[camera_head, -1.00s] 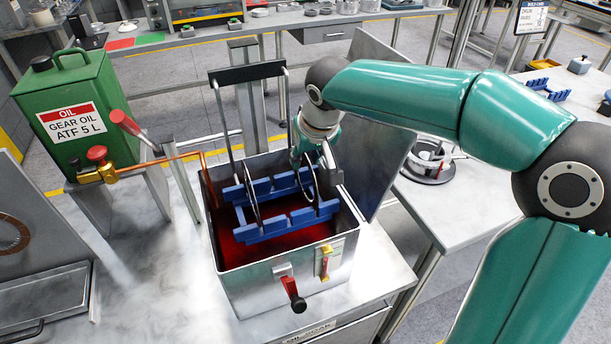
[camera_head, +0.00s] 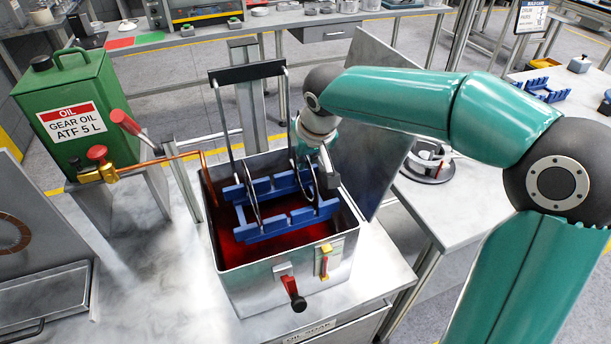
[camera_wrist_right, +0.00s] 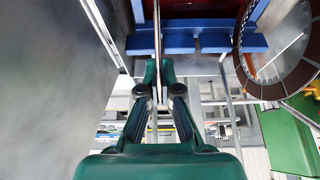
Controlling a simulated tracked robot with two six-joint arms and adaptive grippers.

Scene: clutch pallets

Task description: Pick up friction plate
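A friction plate (camera_head: 312,188) stands upright at the right end of a blue rack (camera_head: 272,226) in the metal oil tank. My right gripper (camera_wrist_right: 157,78) reaches down over it from above; in the wrist view the plate shows edge-on as a thin line (camera_wrist_right: 156,35) between the fingertips, which are closed in on it with no clear gap. In the head view the fingertips are largely hidden by the wrist. A second ring plate (camera_head: 250,196) stands at the rack's left; its brown lining shows in the wrist view (camera_wrist_right: 240,60). My left gripper is not in view.
The tank (camera_head: 255,285) holds red oil, with a tall black-topped handle (camera_head: 248,73) above the rack. A slanted grey panel (camera_head: 370,150) stands close right. A green oil can (camera_head: 70,110) and copper pipe are left.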

